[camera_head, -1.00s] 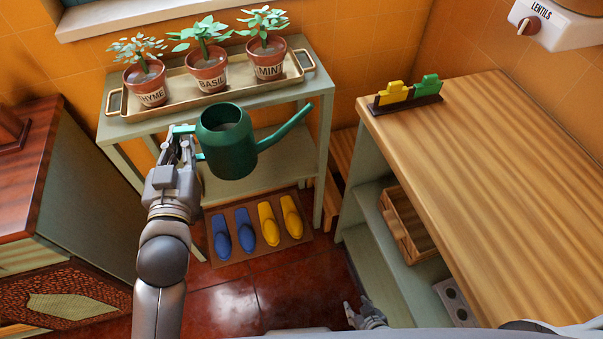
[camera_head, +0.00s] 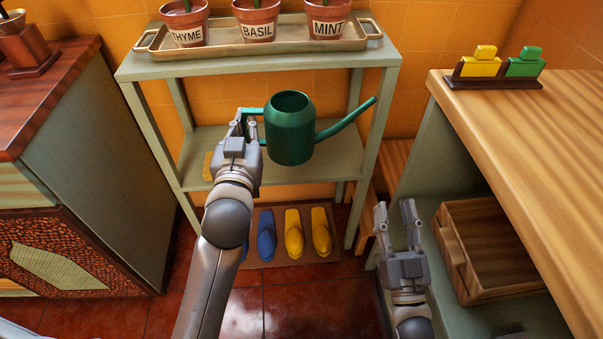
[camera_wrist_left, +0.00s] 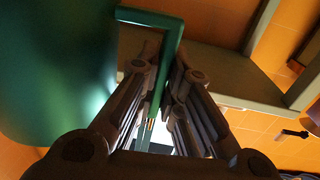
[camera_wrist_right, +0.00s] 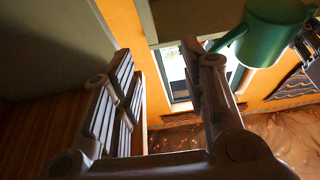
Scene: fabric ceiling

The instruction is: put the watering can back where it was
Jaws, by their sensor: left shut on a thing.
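The green watering can (camera_head: 289,128) is upright in front of the sage-green shelf stand, with its spout pointing right. It appears over the lower shelf (camera_head: 343,167); I cannot tell whether its base touches that shelf. My left gripper (camera_head: 246,118) is shut on the can's handle, on the left side. In the left wrist view the handle (camera_wrist_left: 166,75) runs between the fingers and the can body (camera_wrist_left: 55,70) fills the left. My right gripper (camera_head: 397,215) is open and empty, low and to the right of the can. The right wrist view also shows the can (camera_wrist_right: 270,30).
A brass tray (camera_head: 220,52) with thyme, basil and mint pots fills much of the stand's top. Blue and yellow shoes (camera_head: 293,233) lie on a mat below. A wooden counter (camera_head: 520,130) and a wooden crate (camera_head: 465,270) are at right, a cabinet (camera_head: 90,150) at left.

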